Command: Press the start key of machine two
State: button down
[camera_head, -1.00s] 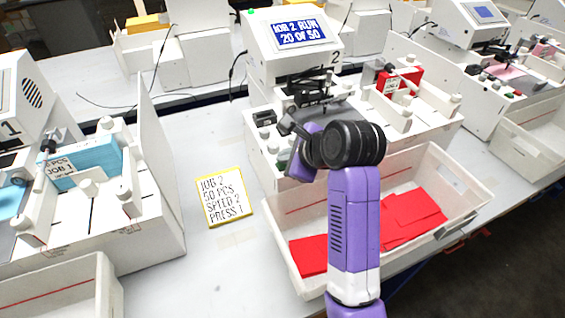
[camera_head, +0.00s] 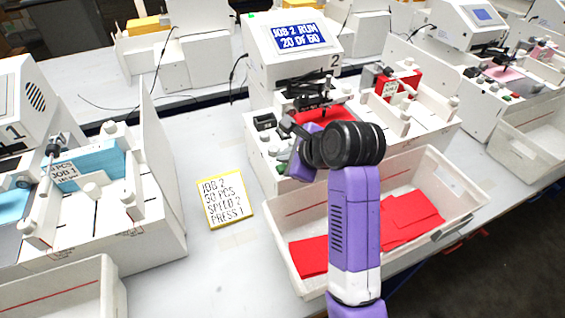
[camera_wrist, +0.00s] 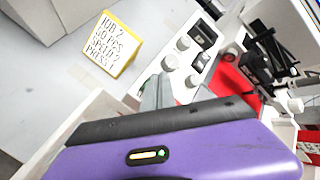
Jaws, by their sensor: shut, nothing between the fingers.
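Machine two (camera_head: 292,67) stands at the centre of the head view, marked "2". Its screen (camera_head: 300,37) reads "JOB 2 RUN 20 OF 50". Its control panel at the front left carries pale knobs (camera_wrist: 183,43), a black switch (camera_wrist: 203,35) and a dark key (camera_wrist: 200,62), all clear in the wrist view. My gripper (camera_wrist: 157,92) is shut and empty, its tip low beside the panel's near end. I cannot tell whether it touches a key. The purple wrist hides the nearer part of the panel. A red card (camera_head: 325,115) lies under the machine's pen head.
A yellow-edged note (camera_head: 226,201) reads "JOB 2, 50 PCS, SPEED 2, PRESS 1". A white bin (camera_head: 455,205) with red cards stands in front of machine two. Machine one (camera_head: 20,100) with blue cards is at left. The table between them is mostly clear.

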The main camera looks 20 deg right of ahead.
jog(key=shift+r, duration=0.1)
notch_tip(320, 180, up, 5)
jog(key=p, duration=0.5)
dwell(1.0)
